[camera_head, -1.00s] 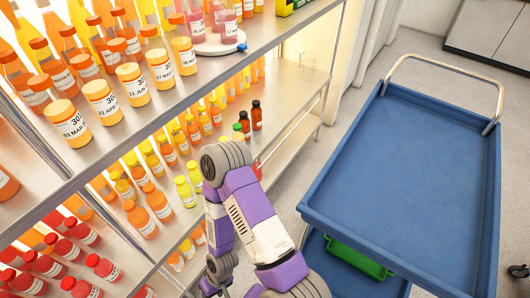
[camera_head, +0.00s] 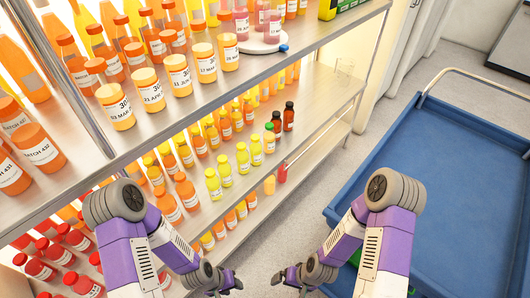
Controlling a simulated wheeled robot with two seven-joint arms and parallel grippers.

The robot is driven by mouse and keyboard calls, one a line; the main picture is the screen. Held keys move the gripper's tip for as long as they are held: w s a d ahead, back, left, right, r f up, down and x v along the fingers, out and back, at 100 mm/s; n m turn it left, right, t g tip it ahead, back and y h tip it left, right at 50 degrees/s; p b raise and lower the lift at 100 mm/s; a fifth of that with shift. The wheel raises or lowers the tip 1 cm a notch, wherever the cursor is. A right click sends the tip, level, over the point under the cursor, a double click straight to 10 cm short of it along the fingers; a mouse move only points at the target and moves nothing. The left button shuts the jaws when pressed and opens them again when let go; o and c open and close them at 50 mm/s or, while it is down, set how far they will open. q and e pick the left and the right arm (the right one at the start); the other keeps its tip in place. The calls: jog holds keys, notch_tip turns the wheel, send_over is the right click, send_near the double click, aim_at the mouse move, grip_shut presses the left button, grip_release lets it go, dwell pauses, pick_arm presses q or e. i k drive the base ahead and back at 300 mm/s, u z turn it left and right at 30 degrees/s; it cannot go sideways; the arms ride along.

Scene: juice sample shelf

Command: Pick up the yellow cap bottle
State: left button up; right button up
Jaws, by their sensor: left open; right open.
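Several yellow-cap bottles stand upright on the middle shelf: a front one (camera_head: 213,184), one beside it (camera_head: 225,170), and two more to the right (camera_head: 242,158) (camera_head: 256,151). The frames do not show which one is meant. My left gripper (camera_head: 229,284) is low at the bottom edge of the view, in front of the shelf, open and apart from the bottles. My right gripper (camera_head: 291,277) is to its right, open and empty. Parts of both grippers are small and dark against the floor.
Orange-capped bottles (camera_head: 187,192) and dark bottles (camera_head: 288,116) flank the yellow-cap ones. The upper shelf (camera_head: 190,105) overhangs them and holds jars. Red-capped bottles (camera_head: 77,238) stand lower left. A blue cart (camera_head: 460,190) is at right, with open floor between.

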aim_at(256, 146)
jog(key=u, duration=2.6)
jog(key=k, duration=0.6)
jog(key=z, duration=0.9)
